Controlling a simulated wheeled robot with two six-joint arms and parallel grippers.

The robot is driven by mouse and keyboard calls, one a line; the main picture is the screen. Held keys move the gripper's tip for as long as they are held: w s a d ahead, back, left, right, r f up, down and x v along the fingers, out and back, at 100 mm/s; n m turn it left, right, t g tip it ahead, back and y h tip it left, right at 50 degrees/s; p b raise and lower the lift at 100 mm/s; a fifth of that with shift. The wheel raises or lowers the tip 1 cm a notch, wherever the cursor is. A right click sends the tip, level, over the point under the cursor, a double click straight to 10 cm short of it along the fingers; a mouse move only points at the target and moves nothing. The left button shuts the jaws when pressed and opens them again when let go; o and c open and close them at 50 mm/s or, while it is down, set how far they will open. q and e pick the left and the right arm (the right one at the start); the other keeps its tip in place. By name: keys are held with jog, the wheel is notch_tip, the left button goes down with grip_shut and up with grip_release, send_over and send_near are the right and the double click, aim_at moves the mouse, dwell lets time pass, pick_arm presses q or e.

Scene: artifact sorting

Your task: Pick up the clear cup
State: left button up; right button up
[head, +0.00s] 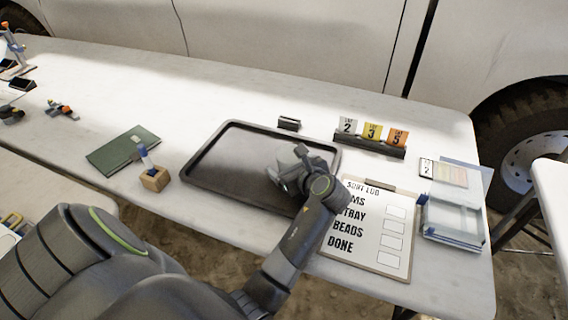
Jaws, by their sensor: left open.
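My left gripper (292,172) is over the right half of a dark tray (222,168), with its forearm coming in from the lower left. It is open, though the fingers are small and partly merged with the hand. I cannot make out a clear cup for certain. Pale grey shapes beside the fingers blend with the gripper, and the hand and wrist hide part of the tray. My right gripper is not in view.
A clipboard (375,262) lies right of the tray, partly behind my wrist. Numbered cards (372,131) stand in a dark holder behind.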

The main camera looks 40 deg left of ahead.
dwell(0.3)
pick_arm(q)
jog(key=c, duration=1)
jog(key=shift+r, duration=0.15)
